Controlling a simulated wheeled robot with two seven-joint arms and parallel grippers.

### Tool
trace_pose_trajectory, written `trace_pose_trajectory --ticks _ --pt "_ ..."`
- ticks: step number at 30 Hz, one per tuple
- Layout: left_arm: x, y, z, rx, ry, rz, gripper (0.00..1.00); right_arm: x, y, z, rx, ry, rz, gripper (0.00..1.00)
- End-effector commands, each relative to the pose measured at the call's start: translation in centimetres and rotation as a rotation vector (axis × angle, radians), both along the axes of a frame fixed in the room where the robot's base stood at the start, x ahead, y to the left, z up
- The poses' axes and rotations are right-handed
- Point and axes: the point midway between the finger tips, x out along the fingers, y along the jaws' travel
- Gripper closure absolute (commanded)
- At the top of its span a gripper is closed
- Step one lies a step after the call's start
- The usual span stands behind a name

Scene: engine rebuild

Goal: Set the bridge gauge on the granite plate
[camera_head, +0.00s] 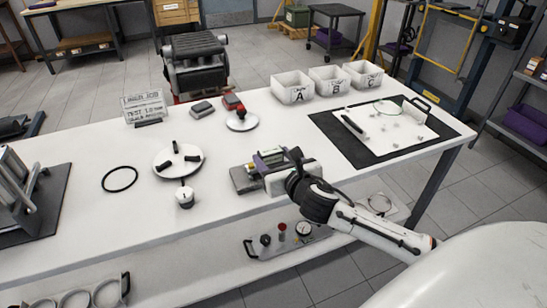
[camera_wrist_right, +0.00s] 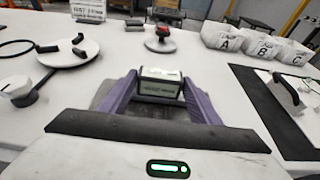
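My right gripper (camera_head: 272,164) reaches in from the lower right over the front middle of the table. In the right wrist view its purple fingers (camera_wrist_right: 160,92) lie close along both sides of a small dark block with a pale, lettered face, seemingly the bridge gauge (camera_wrist_right: 160,85). The fingers appear shut on it. A flat grey slab, seemingly the granite plate (camera_head: 242,180), lies under the gripper and shows beside the left finger in the wrist view (camera_wrist_right: 104,97). Whether the block touches the slab is hidden. My left gripper is not in view.
A white disc with black knobs (camera_head: 178,159) and a small round dial (camera_head: 184,197) stand to the left, beside a black ring (camera_head: 119,179). Bins (camera_head: 292,88) and a black mat (camera_head: 352,149) are at the right.

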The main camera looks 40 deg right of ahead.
Motion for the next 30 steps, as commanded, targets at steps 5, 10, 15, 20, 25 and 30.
trace_pose_trajectory --ticks 5,10,15,20,25,30 --pt "0.0 0.0 0.0 0.000 -0.001 0.000 0.69 0.0 0.0 0.1 0.000 -0.001 0.000 0.28" --pt "0.0 0.0 0.1 -0.001 -0.001 -0.001 0.69 0.0 0.0 0.1 -0.001 -0.001 0.000 0.28" --pt "0.0 0.0 0.2 0.000 -0.002 0.000 0.69 -1.0 0.3 0.4 -0.001 0.001 0.003 0.28" --pt "0.0 0.0 0.4 -0.001 -0.003 0.000 0.69 -3.8 1.0 1.3 -0.002 0.002 0.003 0.28" --pt "0.1 0.0 0.5 -0.001 -0.003 0.000 0.69 -7.3 1.8 2.4 -0.002 0.002 0.003 0.28" --pt "0.1 0.0 0.6 -0.001 -0.004 0.000 0.69 -9.9 2.4 3.2 -0.001 0.001 0.003 0.28"
